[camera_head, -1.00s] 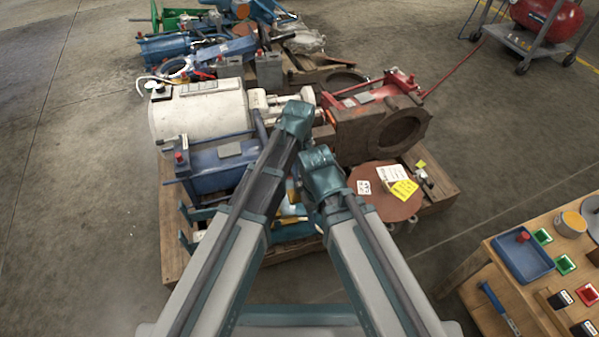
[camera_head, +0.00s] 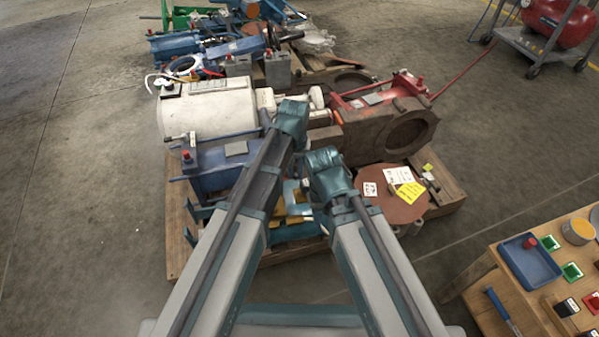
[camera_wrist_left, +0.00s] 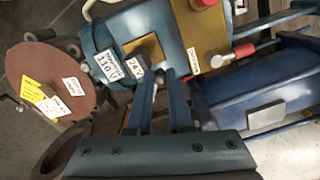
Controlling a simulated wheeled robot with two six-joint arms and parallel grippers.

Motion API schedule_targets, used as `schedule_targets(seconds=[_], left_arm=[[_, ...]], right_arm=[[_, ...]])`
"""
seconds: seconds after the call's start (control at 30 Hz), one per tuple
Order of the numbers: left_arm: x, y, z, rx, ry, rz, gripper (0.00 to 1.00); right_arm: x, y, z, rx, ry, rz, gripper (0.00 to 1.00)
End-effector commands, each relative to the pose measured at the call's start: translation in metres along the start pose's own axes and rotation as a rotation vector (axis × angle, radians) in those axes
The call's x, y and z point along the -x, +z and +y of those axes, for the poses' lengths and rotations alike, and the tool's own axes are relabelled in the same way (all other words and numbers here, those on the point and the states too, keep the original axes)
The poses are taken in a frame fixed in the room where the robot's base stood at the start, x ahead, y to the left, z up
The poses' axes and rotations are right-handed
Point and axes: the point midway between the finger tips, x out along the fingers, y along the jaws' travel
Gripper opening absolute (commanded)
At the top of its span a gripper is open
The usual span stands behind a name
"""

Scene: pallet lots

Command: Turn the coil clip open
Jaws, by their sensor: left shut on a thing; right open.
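In the left wrist view my left gripper (camera_wrist_left: 165,77) is shut on the small dark coil clip (camera_wrist_left: 158,76) at the edge of a tan coil block (camera_wrist_left: 149,51). The block sits on a blue housing (camera_wrist_left: 180,30) with white "110 V" and "24 V" labels and a red button. The fingers hide most of the clip, so its turn angle cannot be told. In the head view my left arm reaches over the pallet; its fingertips are hidden. My right arm's end is beside it, lower, and its jaws are hidden behind the arm.
The wooden pallet (camera_head: 178,245) also holds a white motor (camera_head: 205,112), a blue unit (camera_head: 215,170), a brown disc (camera_head: 392,193) with tags and a rusty casting (camera_head: 375,135). A wooden table (camera_head: 470,275) with a blue tray stands at the right. Floor is clear at the left.

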Motion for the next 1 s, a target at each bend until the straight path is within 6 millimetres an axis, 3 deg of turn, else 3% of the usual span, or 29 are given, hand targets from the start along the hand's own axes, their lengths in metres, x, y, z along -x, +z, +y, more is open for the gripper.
schedule_targets(seconds=[0.6, 1.0], left_arm=[[0.000, -0.018, -0.022, -0.570, 0.000, -0.001, 0.00], [0.000, -0.028, -0.027, -0.818, 0.000, 0.000, 0.00]], right_arm=[[0.000, 0.000, 0.000, 0.000, 0.000, 0.000, 0.50], [0.000, 0.000, 0.000, 0.000, 0.000, 0.000, 0.50]])
